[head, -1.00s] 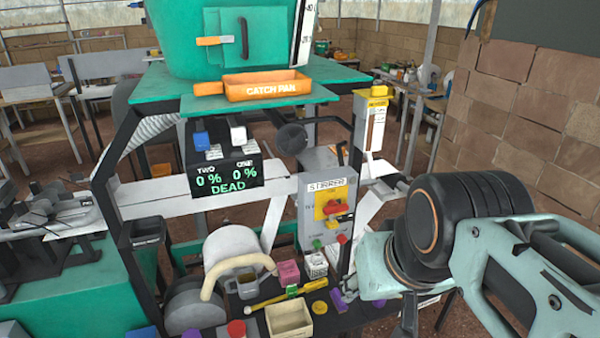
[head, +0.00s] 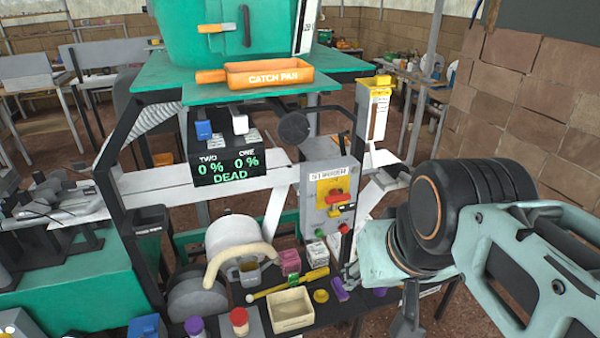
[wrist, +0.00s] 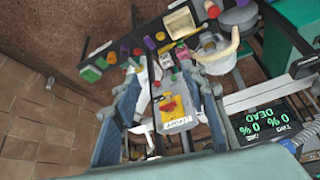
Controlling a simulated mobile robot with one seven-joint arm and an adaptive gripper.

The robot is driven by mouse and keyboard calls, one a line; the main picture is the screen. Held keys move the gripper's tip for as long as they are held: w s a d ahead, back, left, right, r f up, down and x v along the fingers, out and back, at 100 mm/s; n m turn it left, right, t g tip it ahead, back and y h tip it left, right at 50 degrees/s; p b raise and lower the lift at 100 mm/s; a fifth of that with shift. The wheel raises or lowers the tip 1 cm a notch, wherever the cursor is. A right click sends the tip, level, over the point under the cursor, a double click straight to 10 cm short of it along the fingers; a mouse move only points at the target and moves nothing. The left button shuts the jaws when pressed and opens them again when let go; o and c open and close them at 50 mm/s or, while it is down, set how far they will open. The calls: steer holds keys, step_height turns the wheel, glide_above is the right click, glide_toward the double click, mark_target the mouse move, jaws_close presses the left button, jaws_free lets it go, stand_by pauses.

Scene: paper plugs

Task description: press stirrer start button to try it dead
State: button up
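The grey stirrer box (head: 350,176) stands upright below the green deck. It has a red rotary switch (head: 338,198) on a yellow plate, a green button (head: 321,234) at its lower left and a red button (head: 344,228) at its lower right. In the wrist view the box appears upside down between my fingers, with the green button (wrist: 174,77) and the red button (wrist: 157,84). My gripper (wrist: 167,76) is open and empty. In the head view it is right of the box, mostly hidden by my wrist. Contact with the box cannot be judged. The display (head: 227,167) reads 0 %, 0 % and DEAD.
Below the box, a crowded shelf holds a cream tray (head: 291,322), a pink block (head: 290,263), a yellow-handled tool (head: 287,284) and a mug (head: 250,274). An orange catch pan (head: 268,76) sits above. A yellow-topped holder (head: 375,110) and a brick wall (head: 515,95) are at right.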

jaws_close()
stand_by(1.4)
